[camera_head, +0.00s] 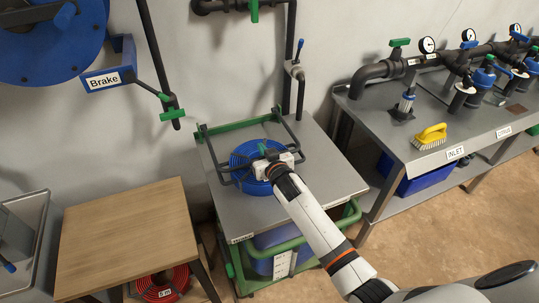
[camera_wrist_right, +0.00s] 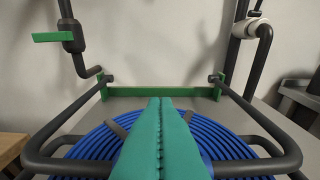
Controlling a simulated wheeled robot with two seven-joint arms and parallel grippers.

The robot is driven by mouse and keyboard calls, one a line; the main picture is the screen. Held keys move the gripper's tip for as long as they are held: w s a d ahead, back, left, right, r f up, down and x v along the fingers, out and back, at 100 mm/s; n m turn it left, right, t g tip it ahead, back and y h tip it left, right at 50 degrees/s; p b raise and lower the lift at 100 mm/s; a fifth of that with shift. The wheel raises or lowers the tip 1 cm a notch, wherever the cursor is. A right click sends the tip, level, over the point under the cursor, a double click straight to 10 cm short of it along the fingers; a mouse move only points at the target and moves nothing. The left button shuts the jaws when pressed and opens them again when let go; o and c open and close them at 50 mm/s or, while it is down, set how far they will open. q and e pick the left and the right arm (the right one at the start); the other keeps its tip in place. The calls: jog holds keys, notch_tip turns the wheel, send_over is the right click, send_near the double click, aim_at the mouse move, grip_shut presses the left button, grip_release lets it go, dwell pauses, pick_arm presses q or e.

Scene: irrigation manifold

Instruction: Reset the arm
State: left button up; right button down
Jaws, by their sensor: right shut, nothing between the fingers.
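My right arm comes in from the lower right in the head view. Its gripper (camera_head: 268,156) is over a blue hose coil (camera_head: 243,156) on the metal-topped cart (camera_head: 331,184). In the right wrist view the green fingers (camera_wrist_right: 160,108) are pressed together with nothing between them. The blue coil (camera_wrist_right: 226,146) spreads below and around them there. A dark tubular frame (camera_wrist_right: 75,117) with a green crossbar (camera_wrist_right: 135,92) surrounds the coil; whether the fingers touch the coil I cannot tell. My left gripper is not in view.
A wooden table (camera_head: 120,235) stands left of the cart, with a red hose coil (camera_head: 163,285) below. A blue reel (camera_head: 45,40) and "Brake" box (camera_head: 108,76) are above. At right, a metal bench (camera_head: 385,125) carries pipes, gauges and a yellow brush (camera_head: 430,137).

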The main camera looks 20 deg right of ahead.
jog(key=s, duration=0.2)
jog(key=s+r, duration=0.1)
jog(key=s, duration=0.1)
jog(key=s+r, duration=0.1)
jog(key=s, duration=0.1)
jog(key=shift+s+d, duration=0.2)
jog(key=shift+s, duration=0.2)
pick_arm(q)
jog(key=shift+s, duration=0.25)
pick_arm(e)
jog(key=shift+s+r, duration=0.2)
jog(key=shift+s, duration=0.4)
